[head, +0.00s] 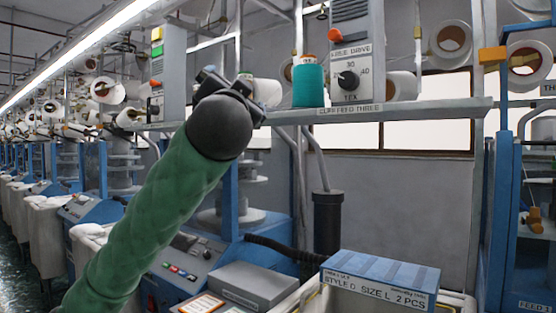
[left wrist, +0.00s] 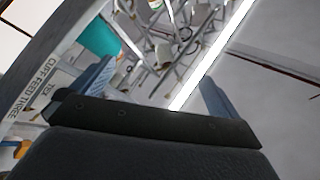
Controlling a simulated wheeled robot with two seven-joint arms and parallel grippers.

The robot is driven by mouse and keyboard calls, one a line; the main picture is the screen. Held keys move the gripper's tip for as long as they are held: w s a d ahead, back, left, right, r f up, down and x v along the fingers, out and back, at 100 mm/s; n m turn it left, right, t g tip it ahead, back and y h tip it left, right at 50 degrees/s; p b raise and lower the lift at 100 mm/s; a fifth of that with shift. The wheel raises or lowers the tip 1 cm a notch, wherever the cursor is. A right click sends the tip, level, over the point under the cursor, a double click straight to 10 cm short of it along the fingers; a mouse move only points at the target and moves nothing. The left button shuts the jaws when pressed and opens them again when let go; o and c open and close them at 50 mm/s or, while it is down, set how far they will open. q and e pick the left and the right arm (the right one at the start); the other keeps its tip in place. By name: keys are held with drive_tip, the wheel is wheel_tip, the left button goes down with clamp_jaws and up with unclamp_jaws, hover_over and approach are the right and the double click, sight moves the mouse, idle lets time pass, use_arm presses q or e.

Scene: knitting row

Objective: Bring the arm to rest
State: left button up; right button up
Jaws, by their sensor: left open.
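My left arm, in a green quilted sleeve, reaches up from the lower left in the head view. Its gripper (head: 228,80) is raised at the level of the shelf (head: 430,107), left of the teal yarn cone (head: 309,85). It appears apart from the cone. In the left wrist view the two blue fingers of my left gripper (left wrist: 155,77) stand wide apart with nothing held between them. The teal cone (left wrist: 98,38) shows beyond the left finger there, near the shelf edge lettered "CUFF FEED THREE". My right gripper is in neither view.
A grey control box with a black knob (head: 347,81) stands right of the cone. A white cone (head: 265,91) is close behind my gripper. Below are a blue machine (head: 255,245), a black cylinder (head: 328,235) and a blue-topped carton (head: 380,280). Blue frames stand at right (head: 500,220).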

use_arm(q)
drive_tip(key=s+a+f+n+g+h+p, duration=0.15)
drive_tip(key=f+g, duration=0.45)
drive_tip(key=f, duration=2.1)
drive_tip(key=s+a+f+n+g+h+p, duration=0.1)
drive_tip(key=a+f+g+h, duration=0.3)
drive_tip(key=f, duration=2.3)
drive_tip(key=s+f+n+g+y+p, duration=0.1)
drive_tip(key=s+f+g, duration=0.2)
drive_tip(key=s+f, duration=0.5)
drive_tip(key=s+f+n+g+y, duration=0.1)
drive_tip(key=s+f+g+y, duration=0.3)
drive_tip(key=f, duration=0.9)
drive_tip(key=s+f+g+h, duration=0.1)
drive_tip(key=s+f+g, duration=0.1)
drive_tip(key=s+f, duration=0.5)
drive_tip(key=s+f+g+h+p, duration=0.1)
drive_tip(key=s+f, duration=0.6)
drive_tip(key=s, duration=0.8)
drive_tip(key=shift+s+f+g, duration=0.25)
drive_tip(key=shift+g, duration=0.25)
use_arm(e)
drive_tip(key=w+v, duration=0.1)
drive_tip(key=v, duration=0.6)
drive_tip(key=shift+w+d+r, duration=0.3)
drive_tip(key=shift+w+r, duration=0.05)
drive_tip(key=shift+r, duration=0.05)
use_arm(q)
drive_tip(key=shift+n, duration=0.25)
drive_tip(key=shift+w, duration=0.1)
